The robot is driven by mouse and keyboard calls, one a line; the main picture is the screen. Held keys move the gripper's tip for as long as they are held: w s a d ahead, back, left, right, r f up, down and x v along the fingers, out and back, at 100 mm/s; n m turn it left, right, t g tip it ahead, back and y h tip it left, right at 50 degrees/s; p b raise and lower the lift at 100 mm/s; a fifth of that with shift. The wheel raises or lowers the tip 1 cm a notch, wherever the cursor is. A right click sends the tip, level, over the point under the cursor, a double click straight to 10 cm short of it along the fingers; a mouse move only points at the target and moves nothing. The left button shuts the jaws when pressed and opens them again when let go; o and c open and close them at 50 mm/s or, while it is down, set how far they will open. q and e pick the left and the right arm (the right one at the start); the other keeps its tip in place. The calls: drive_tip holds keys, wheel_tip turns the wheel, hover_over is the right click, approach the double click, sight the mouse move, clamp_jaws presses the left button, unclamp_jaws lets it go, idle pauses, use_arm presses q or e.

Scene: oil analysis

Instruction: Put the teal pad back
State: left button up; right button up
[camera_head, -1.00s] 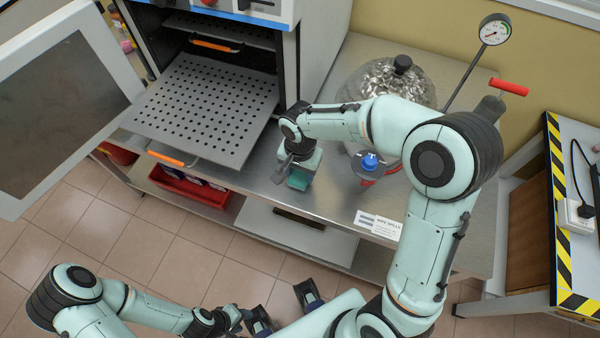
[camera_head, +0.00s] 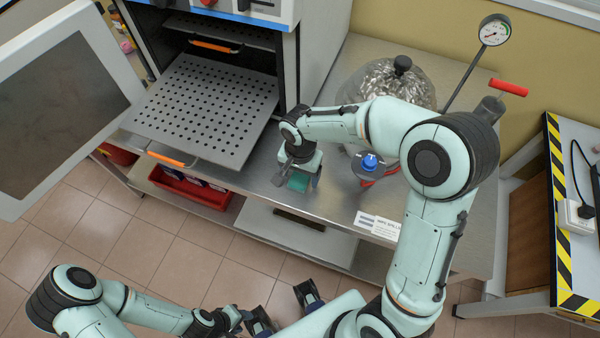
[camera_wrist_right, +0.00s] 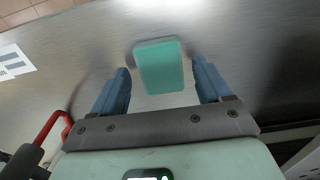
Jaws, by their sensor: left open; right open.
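The teal pad (camera_head: 298,181) lies on the steel bench top (camera_head: 330,205), close to the bench's front edge. It also shows in the right wrist view (camera_wrist_right: 160,66), between and just beyond the fingertips. My right gripper (camera_head: 296,184) points down over the pad and is open, with one blue finger on each side and a gap to the pad; it also shows in the right wrist view (camera_wrist_right: 163,75). My left gripper (camera_head: 283,308) is low in front of the bench, open and empty, far from the pad.
An oven with a pulled-out perforated shelf (camera_head: 205,110) and open door (camera_head: 60,105) stands at left. A blue-topped red item (camera_head: 369,163) and a glass vessel (camera_head: 385,82) stand right of and behind the pad. A label (camera_head: 378,227) is on the bench's front edge.

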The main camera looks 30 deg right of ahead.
sight(300, 178)
wheel_tip(300, 178, up, 12)
drive_tip(key=p, duration=0.1)
drive_tip(key=shift+f, duration=0.15)
idle(0.6)
